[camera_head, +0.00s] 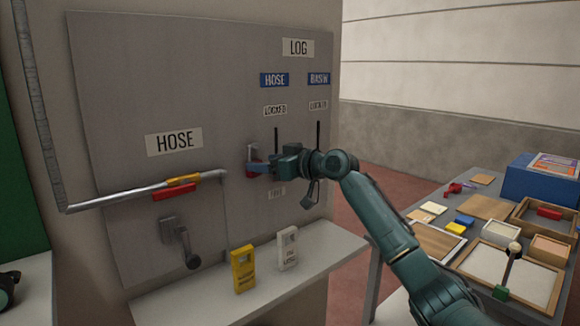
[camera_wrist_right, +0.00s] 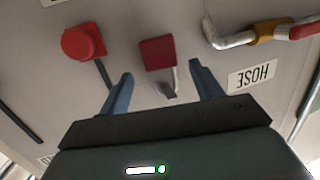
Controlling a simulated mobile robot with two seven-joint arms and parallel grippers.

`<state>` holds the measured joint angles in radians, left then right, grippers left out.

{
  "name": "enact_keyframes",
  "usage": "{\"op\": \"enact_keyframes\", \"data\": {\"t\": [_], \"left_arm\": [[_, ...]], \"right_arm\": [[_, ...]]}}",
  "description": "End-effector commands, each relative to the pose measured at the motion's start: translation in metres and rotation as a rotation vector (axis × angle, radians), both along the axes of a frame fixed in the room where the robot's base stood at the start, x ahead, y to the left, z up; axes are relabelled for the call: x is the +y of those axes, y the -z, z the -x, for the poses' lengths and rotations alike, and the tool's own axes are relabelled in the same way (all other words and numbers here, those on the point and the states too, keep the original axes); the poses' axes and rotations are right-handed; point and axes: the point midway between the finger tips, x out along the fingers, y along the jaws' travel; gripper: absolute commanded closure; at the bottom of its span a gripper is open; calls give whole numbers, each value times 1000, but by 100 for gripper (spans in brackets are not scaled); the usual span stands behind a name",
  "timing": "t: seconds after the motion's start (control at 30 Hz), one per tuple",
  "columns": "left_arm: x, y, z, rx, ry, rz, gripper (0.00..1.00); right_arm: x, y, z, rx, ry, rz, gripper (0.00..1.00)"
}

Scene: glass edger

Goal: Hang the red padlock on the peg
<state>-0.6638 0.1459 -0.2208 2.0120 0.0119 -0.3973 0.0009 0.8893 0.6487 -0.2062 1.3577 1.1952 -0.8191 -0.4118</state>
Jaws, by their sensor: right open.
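The red padlock (camera_head: 253,173) is at the grey wall panel, with its grey shackle (camera_head: 252,152) above the red body. In the right wrist view its red body (camera_wrist_right: 157,53) and shackle (camera_wrist_right: 168,90) show upside down, ahead of and between my fingers. My right gripper (camera_head: 258,167) is open at the padlock, with a finger on each side in the wrist view (camera_wrist_right: 161,72); I cannot tell whether they touch it. The peg cannot be made out clearly behind the shackle. My left gripper is not in view.
A red round knob (camera_wrist_right: 83,42) is beside the padlock. A grey pipe with a yellow-and-red handle (camera_head: 182,183) runs left. Below, a shelf (camera_head: 200,305) holds a yellow tag (camera_head: 242,268) and a white tag (camera_head: 288,248). A cluttered table (camera_head: 420,205) stands at right.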

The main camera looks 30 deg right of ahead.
Motion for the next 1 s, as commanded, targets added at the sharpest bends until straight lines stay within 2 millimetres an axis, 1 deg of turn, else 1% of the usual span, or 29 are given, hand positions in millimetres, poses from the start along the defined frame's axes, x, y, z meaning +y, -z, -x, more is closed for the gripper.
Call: {"op": "enact_keyframes", "data": {"t": [0.03, 0.13, 0.3, 0.4, 0.5, 0.6, 0.7, 1.0], "left_arm": [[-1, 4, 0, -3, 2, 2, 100], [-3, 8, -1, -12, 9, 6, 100], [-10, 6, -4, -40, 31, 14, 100], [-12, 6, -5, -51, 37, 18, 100], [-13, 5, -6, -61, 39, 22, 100], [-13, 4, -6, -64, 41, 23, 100], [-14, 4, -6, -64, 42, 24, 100], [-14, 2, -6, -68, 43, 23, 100]], "right_arm": [[-4, 1, 10, -1, 0, 5, 35], [-13, -1, 31, -1, -1, 6, 35], [-26, -7, 66, 0, -2, 5, 35], [-32, -10, 83, 1, -4, 5, 35], [-37, -13, 94, 1, -4, 2, 35], [-39, -15, 101, 1, -5, 2, 35], [-40, -17, 104, 1, -6, 2, 35], [-40, -17, 104, 1, -6, 0, 35]]}}
